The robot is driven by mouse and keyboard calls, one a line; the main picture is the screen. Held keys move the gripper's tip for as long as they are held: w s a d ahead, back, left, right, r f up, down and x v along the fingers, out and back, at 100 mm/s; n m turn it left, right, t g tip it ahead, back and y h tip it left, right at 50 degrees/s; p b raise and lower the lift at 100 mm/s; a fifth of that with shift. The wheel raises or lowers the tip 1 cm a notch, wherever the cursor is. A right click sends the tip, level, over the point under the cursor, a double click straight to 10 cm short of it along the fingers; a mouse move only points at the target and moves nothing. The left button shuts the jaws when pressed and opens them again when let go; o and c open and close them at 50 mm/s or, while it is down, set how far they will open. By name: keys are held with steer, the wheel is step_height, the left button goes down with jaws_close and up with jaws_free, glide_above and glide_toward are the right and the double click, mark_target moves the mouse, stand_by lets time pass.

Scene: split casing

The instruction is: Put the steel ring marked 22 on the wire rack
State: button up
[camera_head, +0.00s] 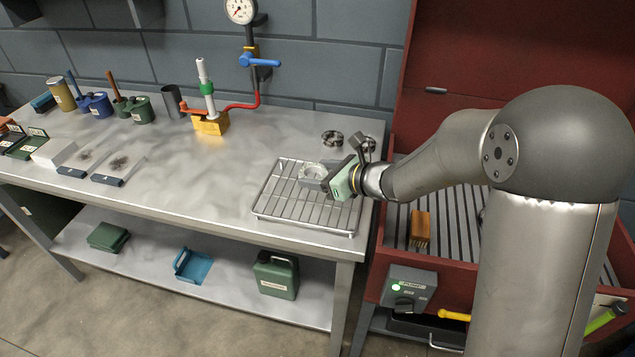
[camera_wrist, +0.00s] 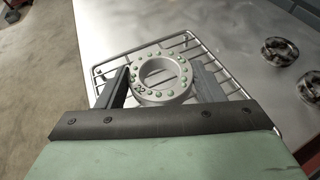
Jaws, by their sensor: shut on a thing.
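The steel ring marked 22 (camera_wrist: 160,78) sits between my gripper's two fingers in the wrist view, its number facing the camera. In the head view the ring (camera_head: 312,171) is over the back part of the wire rack (camera_head: 290,214). My gripper (camera_head: 318,176) is shut on the ring. The rack also shows beneath the ring in the wrist view (camera_wrist: 190,42). I cannot tell whether the ring touches the rack bars or is held just above them. The rack is otherwise bare and lies at the right end of the steel bench.
Two other steel rings, one (camera_head: 332,138) and another (camera_head: 366,144), lie on the bench behind the rack. A yellow-based hand pump (camera_head: 210,123) with a red hose stands further left. A red cabinet (camera_head: 480,60) with a slatted tray adjoins the bench's right end.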

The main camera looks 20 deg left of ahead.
mark_target(318, 193)
steer(key=shift+w+a+f, duration=0.35)
steer(key=shift+w+f, duration=0.25)
steer(key=shift+f, duration=0.15)
steer(key=shift+w+f, duration=0.1)
steer(key=shift+f, duration=1.5)
steer(key=shift+f, duration=0.25)
steer(key=o, duration=1.3)
steer(key=shift+c, duration=0.2)
steer(key=shift+r, duration=0.2)
steer(key=b+v, duration=0.1)
steer(key=v, duration=1.1)
